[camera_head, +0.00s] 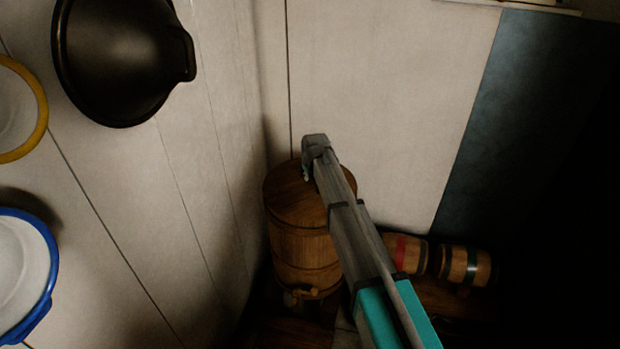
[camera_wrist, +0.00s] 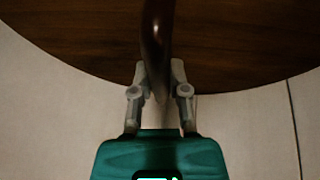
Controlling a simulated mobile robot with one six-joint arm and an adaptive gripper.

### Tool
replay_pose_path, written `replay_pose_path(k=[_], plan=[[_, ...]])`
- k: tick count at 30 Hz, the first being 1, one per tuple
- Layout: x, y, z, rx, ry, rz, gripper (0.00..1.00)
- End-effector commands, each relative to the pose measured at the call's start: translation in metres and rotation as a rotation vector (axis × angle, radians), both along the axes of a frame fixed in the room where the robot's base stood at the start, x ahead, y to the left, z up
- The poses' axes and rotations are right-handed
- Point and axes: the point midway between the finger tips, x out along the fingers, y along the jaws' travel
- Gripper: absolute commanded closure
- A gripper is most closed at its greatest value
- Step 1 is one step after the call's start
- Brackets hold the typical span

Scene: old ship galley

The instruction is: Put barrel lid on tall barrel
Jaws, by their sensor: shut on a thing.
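The round wooden barrel lid (camera_head: 287,198) is at the top of the tall barrel (camera_head: 298,250) in the head view, and its outline lines up closely with the barrel. I cannot tell whether the lid rests fully on the rim or sits slightly above it. In the wrist view the dark lid (camera_wrist: 75,45) fills the top, with its raised handle (camera_wrist: 156,35) in the middle. My gripper (camera_wrist: 160,76) is shut on this handle. In the head view my gripper (camera_head: 308,170) is over the lid, and my arm hides the lid's right part and some of the barrel.
The barrel stands in a corner between white panelled walls, with a wooden tap (camera_head: 312,292) low on its front. Small kegs (camera_head: 466,265) lie to the right. A black pan (camera_head: 120,60), a yellow-rimmed dish (camera_head: 38,105) and a blue-rimmed dish (camera_head: 48,265) hang on the left wall.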

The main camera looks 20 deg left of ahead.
Motion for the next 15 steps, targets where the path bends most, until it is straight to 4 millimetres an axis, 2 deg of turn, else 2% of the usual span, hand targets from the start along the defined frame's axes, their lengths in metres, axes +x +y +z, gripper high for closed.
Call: replay_pose_path(k=[11, 12, 15], plan=[[0.0002, 0.0001, -0.0023, 0.001, -0.001, 0.0, 1.0], [0.0, 0.0, -0.0028, 0.0, 0.0, 0.0, 0.77], [0.0, 0.0, -0.0019, 0.0, 0.0, 0.0, 0.59]])
